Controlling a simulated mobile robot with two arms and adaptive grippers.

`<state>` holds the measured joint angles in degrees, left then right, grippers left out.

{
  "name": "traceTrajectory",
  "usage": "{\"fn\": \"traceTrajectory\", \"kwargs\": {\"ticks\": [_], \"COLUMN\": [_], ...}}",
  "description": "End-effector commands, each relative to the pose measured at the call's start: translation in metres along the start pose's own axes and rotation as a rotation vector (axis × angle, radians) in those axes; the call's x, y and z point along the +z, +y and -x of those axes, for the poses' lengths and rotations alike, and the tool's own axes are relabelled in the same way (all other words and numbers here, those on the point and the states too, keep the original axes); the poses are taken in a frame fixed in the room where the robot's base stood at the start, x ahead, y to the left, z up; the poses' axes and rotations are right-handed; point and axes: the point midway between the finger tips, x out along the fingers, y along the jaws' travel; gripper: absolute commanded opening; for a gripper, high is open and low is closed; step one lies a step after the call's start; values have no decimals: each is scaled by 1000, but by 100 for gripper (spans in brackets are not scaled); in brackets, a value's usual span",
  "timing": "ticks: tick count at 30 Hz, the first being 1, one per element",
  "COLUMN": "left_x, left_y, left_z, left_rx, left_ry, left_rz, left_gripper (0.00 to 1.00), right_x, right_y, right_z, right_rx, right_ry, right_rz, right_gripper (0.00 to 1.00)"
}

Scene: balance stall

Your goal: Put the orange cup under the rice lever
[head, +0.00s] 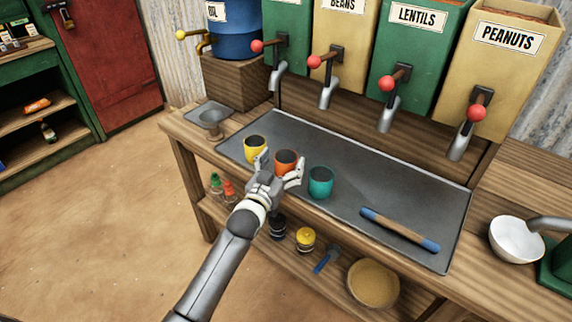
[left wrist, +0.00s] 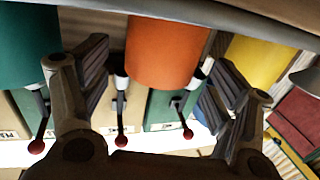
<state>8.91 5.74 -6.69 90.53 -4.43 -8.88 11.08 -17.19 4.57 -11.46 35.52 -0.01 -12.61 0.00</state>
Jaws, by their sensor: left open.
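The orange cup (head: 286,160) stands on the grey tray (head: 350,175), between the yellow cup (head: 254,147) and the teal cup (head: 321,181). My left gripper (head: 280,167) is open at its near side, its fingers pointing toward it. In the left wrist view the orange cup (left wrist: 165,50) shows between the spread fingers; I cannot tell whether they touch it. No label reading rice is in view. A green dispenser (head: 293,30) left of the beans one has its label out of view; its red-knobbed lever (head: 257,46) is above a grey spout (head: 278,78). My right gripper is not in view.
A rod with blue ends (head: 400,229) lies on the tray's right part. Beans, lentils and peanuts dispensers (head: 513,60) stand behind, with spouts over the tray's back. A white bowl (head: 515,240) is at right, a small metal funnel (head: 211,122) at left.

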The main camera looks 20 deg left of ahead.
Motion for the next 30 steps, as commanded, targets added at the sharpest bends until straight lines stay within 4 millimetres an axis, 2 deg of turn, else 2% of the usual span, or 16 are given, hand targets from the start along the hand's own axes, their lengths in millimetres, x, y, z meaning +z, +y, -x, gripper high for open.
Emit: {"fn": "traceTrajectory", "kwargs": {"ticks": [6,16,28,30], "left_x": [0,1,1,0], "left_y": [1,1,1,1], "left_z": [-25,-30,-30,-30], "left_rx": [1,1,1,1], "left_ry": [0,0,0,1], "left_rz": [0,0,-1,-1], "left_gripper": [82,82,32,28], "right_x": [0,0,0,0], "right_y": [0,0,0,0], "right_z": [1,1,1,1], "right_rx": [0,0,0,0], "right_ry": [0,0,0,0], "right_rz": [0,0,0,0], "right_gripper": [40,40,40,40]}}
